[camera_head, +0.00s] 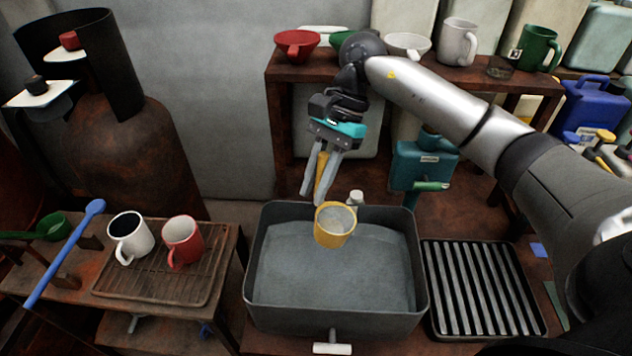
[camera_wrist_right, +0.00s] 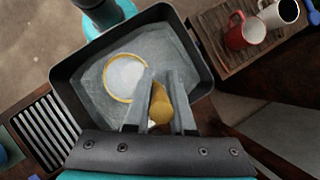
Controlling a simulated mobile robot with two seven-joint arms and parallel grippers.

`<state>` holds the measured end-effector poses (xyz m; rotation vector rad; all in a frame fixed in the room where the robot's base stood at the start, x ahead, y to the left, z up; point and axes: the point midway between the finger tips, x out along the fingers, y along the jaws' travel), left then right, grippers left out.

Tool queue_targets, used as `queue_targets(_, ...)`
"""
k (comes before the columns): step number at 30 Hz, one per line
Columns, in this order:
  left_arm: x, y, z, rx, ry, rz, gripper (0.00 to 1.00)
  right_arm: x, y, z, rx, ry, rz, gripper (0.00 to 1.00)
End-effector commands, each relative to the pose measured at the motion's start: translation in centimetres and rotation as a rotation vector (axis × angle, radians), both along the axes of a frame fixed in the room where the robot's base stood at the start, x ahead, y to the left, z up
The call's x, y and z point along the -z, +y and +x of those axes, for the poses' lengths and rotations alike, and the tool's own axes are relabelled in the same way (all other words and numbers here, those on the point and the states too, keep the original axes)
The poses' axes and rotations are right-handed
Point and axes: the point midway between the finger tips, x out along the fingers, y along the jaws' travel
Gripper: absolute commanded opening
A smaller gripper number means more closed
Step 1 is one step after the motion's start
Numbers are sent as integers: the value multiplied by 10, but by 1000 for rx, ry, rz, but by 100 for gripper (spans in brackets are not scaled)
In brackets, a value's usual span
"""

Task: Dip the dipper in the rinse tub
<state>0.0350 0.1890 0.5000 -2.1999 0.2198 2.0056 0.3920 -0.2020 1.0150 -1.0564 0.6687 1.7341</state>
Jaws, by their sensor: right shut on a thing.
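The yellow dipper (camera_head: 334,226) hangs upright over the grey rinse tub (camera_head: 253,272), its cup near the tub's back side; from the head view I cannot tell whether its bottom touches the water. My right gripper (camera_head: 319,190) is shut on the dipper's yellow handle, above the back rim. In the right wrist view the handle (camera_wrist_right: 160,106) sits between the two fingers (camera_wrist_right: 158,100), and the cup's round rim (camera_wrist_right: 107,91) shows over the tub (camera_wrist_right: 189,52). Greyish water (camera_head: 330,280) fills the tub's inside. My left gripper is not in view.
A slatted drain tray (camera_head: 430,262) stands right of the tub. At left, a white mug (camera_head: 139,240) and a red mug (camera_head: 183,243) stand on a rack beside a blue ladle (camera_head: 70,245). Bowls and mugs line the back shelf (camera_head: 330,76). A teal can (camera_head: 420,165) stands behind the tub.

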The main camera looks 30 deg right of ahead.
Motion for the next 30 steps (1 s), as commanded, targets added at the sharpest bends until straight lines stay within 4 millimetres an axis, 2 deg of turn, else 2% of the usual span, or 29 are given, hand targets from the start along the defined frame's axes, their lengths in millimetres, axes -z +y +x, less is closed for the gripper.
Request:
queue_targets(8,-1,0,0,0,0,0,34,-1,0,0,-1,4,-5,0)
queue_targets(20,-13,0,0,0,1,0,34,-2,1,1,-1,81,-115,0)
queue_targets(30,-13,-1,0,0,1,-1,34,0,0,0,0,93,-132,0)
